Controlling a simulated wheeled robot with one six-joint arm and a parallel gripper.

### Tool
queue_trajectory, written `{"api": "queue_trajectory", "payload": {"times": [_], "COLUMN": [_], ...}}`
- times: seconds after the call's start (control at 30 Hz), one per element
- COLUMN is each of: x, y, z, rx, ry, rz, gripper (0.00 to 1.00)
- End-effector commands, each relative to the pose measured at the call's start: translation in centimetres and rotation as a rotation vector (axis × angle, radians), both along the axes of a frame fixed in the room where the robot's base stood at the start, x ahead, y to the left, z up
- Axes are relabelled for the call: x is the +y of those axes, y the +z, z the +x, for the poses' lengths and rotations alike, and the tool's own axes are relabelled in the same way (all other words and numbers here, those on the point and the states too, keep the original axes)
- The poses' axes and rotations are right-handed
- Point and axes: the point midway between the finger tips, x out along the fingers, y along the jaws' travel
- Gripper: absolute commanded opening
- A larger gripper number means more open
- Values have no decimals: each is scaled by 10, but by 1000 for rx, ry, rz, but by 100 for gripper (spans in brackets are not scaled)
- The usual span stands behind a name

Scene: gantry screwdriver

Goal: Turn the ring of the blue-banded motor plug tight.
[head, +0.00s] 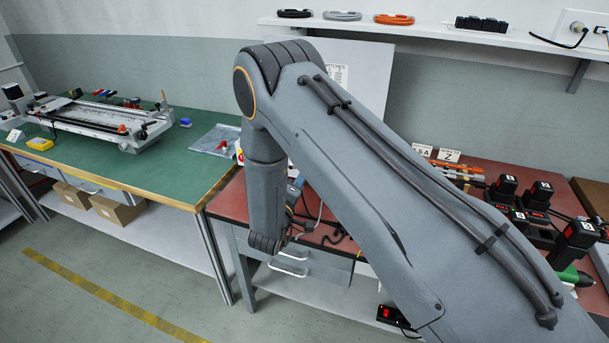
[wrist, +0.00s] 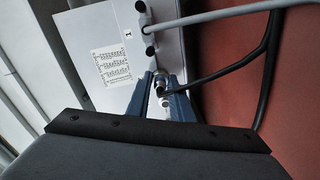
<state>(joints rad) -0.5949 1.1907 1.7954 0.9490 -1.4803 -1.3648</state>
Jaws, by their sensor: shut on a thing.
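In the wrist view my gripper (wrist: 161,96) has its two blue fingers closed around a small metal-and-black plug (wrist: 163,82). The plug sits at the edge of a light grey box (wrist: 112,35) with a printed white label and the mark "1". A black cable runs from the plug to the right. I cannot make out a blue band on the plug, and the fingers hide part of its ring. In the head view my arm covers the plug and my fingertips.
A grey cable (wrist: 215,20) enters a connector (wrist: 147,27) beside the plug. The red bench top (wrist: 295,80) lies right of the box. In the head view, a green bench (head: 160,170) carries a gantry (head: 95,123); black devices (head: 540,195) stand on the red bench at right.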

Motion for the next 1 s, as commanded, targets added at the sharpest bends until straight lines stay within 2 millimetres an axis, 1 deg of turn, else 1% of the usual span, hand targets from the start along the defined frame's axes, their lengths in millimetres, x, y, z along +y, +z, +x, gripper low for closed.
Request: {"api": "queue_trajectory", "payload": {"times": [0.4,0.5,0.73,1.0], "x": [0,0,0,0], "y": [0,0,0,-1], "z": [0,0,0,0], "rx": [-174,-203,-239,-353], "ry": [1,1,1,1], "rz": [482,561,661,975], "gripper": [4,4,4,4]}}
